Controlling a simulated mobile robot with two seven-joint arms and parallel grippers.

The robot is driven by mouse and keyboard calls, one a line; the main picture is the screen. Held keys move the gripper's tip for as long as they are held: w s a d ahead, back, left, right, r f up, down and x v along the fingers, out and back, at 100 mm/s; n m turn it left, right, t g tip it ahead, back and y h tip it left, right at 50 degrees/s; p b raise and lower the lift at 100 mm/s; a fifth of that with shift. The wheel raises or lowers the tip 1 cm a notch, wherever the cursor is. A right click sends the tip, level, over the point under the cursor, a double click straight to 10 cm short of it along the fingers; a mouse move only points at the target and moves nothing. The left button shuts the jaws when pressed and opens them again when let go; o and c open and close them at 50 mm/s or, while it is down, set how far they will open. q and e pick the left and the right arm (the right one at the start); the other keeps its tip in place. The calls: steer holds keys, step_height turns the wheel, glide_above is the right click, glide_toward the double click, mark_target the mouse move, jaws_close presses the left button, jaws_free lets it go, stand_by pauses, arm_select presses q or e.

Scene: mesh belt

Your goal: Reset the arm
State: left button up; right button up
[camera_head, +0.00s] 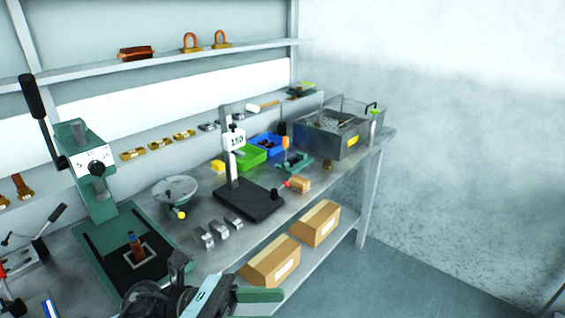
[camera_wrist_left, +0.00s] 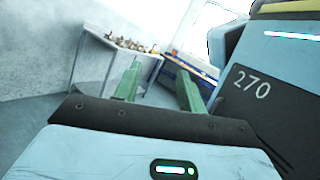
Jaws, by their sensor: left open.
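My left gripper (camera_wrist_left: 158,72) shows in the left wrist view with its two green fingers apart and nothing between them. In the head view, part of an arm with a dark wrist, a pale blue panel and green finger-like parts is at the bottom centre, in front of the bench (camera_head: 330,172). It looks like my left arm, and its fingertips are not clear there. My right gripper is in neither view.
A green press (camera_head: 97,170) with a black lever stands at the bench's left. A black stand (camera_head: 250,200), a round grey plate (camera_head: 176,190) and a grey metal box (camera_head: 335,130) are on the bench. Two cardboard boxes (camera_head: 272,262) lie on the lower shelf. Floor at right is clear.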

arm_select(q)
steer(key=w+a+f+n+t+y, duration=0.1)
steer(key=a+f+n+t+y, duration=0.25)
steer(key=f+n+t, duration=0.6)
steer(key=w+a+f+n+t+y, duration=0.1)
steer(key=a+f+n+t+y, duration=0.2)
steer(key=n, duration=1.1)
steer(key=w+a+f+n+t+y, duration=0.25)
steer(key=f+n+t+y, duration=0.2)
steer(key=n+t, duration=0.55)
steer(key=s+a+f+n+g+y, duration=0.3)
steer(key=s+a+f+n+g, duration=0.1)
steer(key=s+f+n, duration=0.4)
steer(key=s+a+f+n+g+y, duration=0.4)
steer(key=s+f+n+g, duration=0.3)
steer(key=s+f, duration=0.5)
steer(key=shift+s+f+n+y, duration=0.2)
steer(key=shift+f+n+y, duration=0.1)
steer(key=shift+f+n, duration=0.55)
steer(key=shift+a+r, duration=0.1)
steer(key=shift+r, duration=0.1)
